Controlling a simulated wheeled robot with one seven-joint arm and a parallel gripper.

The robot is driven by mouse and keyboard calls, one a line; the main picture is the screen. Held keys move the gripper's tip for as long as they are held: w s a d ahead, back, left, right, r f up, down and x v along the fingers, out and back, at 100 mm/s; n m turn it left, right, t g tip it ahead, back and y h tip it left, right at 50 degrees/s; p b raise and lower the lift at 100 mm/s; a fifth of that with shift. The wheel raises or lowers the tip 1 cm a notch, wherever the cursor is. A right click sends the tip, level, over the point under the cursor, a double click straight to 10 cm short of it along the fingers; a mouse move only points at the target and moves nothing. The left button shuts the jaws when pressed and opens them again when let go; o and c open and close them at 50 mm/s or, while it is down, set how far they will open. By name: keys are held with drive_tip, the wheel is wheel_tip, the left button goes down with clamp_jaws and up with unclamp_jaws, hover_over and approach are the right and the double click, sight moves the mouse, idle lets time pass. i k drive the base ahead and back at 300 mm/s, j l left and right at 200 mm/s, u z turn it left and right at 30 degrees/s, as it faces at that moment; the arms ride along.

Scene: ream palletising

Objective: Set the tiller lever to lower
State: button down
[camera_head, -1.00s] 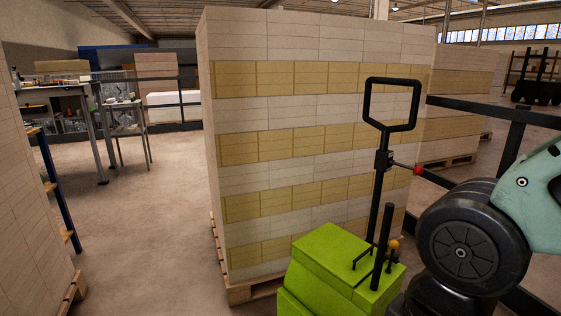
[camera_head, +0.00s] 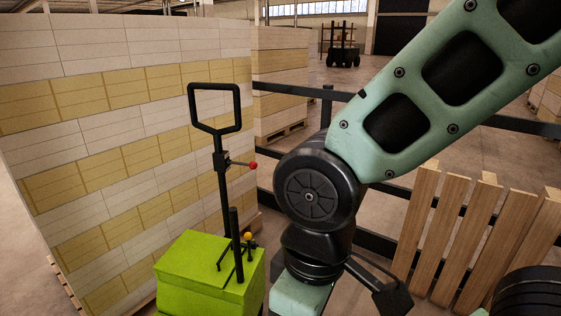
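The green pallet truck body (camera_head: 208,272) stands at the lower left of centre, in front of the stacked reams. Its black tiller (camera_head: 222,180) rises upright to a loop handle (camera_head: 214,128). A short lever with a red knob (camera_head: 253,165) sticks out to the right from a block on the tiller shaft. A smaller lever with a yellow-orange knob (camera_head: 248,236) stands on top of the green body beside a black post (camera_head: 235,245). My arm passes to the right of the truck and runs off the bottom edge. My gripper is not visible.
A tall stack of white and yellow reams (camera_head: 110,130) fills the left. A dark rail (camera_head: 460,205) runs behind my arm. A wooden slatted panel (camera_head: 470,230) stands at right. Another ream stack (camera_head: 280,85) and a dark vehicle (camera_head: 343,50) are farther back.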

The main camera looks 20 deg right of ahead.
sight(254, 165)
drive_tip(key=z, duration=0.2)
drive_tip(key=i+l+u, duration=0.1)
drive_tip(key=i, duration=0.8)
